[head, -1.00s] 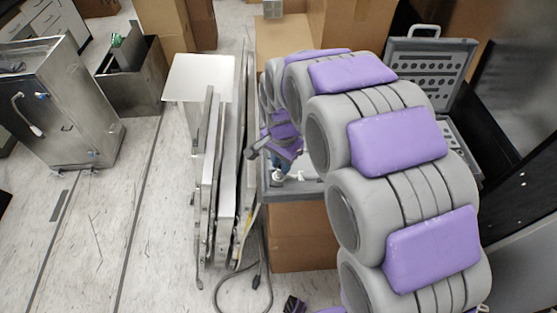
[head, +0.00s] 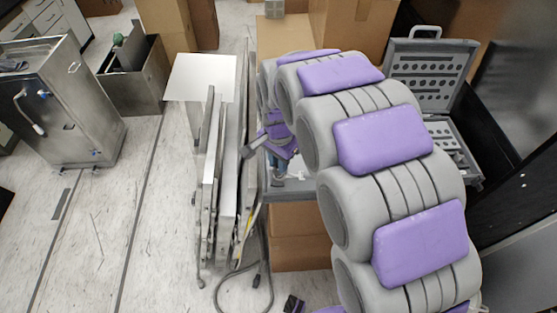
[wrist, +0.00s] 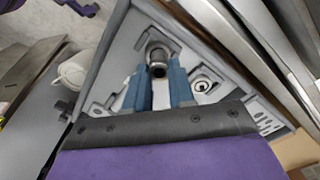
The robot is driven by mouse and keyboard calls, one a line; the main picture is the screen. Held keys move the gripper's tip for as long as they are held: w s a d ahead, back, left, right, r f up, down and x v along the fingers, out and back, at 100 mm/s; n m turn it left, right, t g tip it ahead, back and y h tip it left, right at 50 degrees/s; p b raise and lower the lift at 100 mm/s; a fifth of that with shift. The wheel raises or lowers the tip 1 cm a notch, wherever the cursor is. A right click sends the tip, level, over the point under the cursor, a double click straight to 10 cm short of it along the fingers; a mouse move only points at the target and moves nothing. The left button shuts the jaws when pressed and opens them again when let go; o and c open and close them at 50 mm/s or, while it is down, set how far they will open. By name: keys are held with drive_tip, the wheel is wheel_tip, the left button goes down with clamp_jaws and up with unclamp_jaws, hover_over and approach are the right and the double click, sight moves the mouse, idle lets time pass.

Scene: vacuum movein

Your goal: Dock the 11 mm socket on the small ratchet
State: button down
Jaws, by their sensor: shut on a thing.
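In the wrist view my gripper (wrist: 158,78) has its two blue fingers closed on a dark metal cylinder, which looks like the socket (wrist: 158,70). The socket's open end faces the camera. Just beyond it is a dark rounded shape in a recess of a grey tray (wrist: 117,50). A round metal fitting with a dark centre (wrist: 203,86) sits in another recess to the right of the fingers. I cannot tell which part is the small ratchet, nor whether the socket touches anything.
An open grey case (head: 430,65) with rows of round holes in its lid stands behind my arm at the right. Folded metal panels (head: 222,180) stand left of the tray. A cardboard box (head: 298,240) is below the tray. A cable lies on the floor.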

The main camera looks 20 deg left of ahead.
drive_tip(key=shift+d, duration=0.2)
idle(0.4)
drive_tip(key=shift+f, duration=0.5)
drive_tip(key=c, duration=1.2)
unclamp_jaws()
drive_tip(key=shift+c, duration=0.2)
wheel_tip(320, 180, up, 11)
drive_tip(key=p, duration=0.4)
